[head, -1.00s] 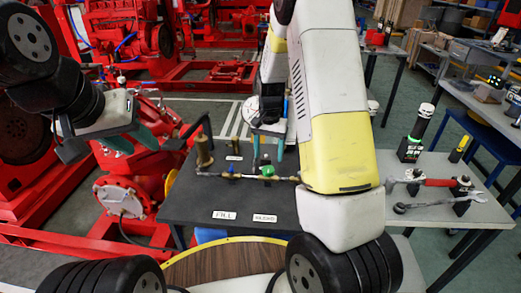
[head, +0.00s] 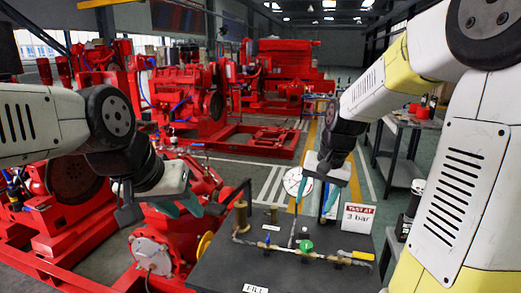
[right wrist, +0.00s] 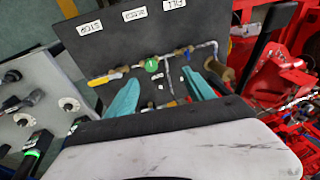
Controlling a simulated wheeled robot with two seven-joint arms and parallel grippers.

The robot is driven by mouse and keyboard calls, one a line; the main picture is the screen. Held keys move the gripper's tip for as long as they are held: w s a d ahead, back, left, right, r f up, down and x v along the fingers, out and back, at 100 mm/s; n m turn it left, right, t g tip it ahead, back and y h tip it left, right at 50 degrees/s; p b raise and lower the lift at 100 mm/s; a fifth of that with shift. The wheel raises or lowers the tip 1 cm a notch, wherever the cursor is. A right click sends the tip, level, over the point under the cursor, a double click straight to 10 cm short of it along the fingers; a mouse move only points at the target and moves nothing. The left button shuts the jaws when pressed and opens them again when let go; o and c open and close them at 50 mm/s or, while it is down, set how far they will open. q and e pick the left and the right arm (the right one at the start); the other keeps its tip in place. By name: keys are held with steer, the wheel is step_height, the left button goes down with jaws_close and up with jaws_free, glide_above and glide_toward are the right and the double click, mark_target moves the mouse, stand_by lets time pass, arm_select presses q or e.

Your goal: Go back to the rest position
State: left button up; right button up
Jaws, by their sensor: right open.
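My left gripper (head: 180,206) is at the left in the head view, its teal fingers apart with nothing seen between them. It hangs in front of the red pump. My right gripper (head: 315,205) is right of centre, pointing down beyond the dark bench panel, its teal fingers apart and empty. In the right wrist view its fingers (right wrist: 160,82) stand wide apart over the panel. The right upper arm fills the right side of the head view.
The dark panel (head: 215,268) carries brass pipework with a green-handled valve (head: 306,246) and a yellow-handled one (head: 355,255). A "3 bar" sign (head: 358,217) stands close right of my right gripper. Red pumpsets (head: 195,100) fill the back left. A grey bench (head: 405,170) stands right.

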steer(key=s+a+r+n+t, duration=0.1)
steer(key=s+r+n+t, duration=0.2)
steer(key=s+r, duration=0.5)
steer(key=s, duration=0.8)
steer(key=shift+r+n+t+y, duration=0.2)
steer(key=shift+n+t+y, duration=0.1)
steer(key=shift+n+t, duration=0.1)
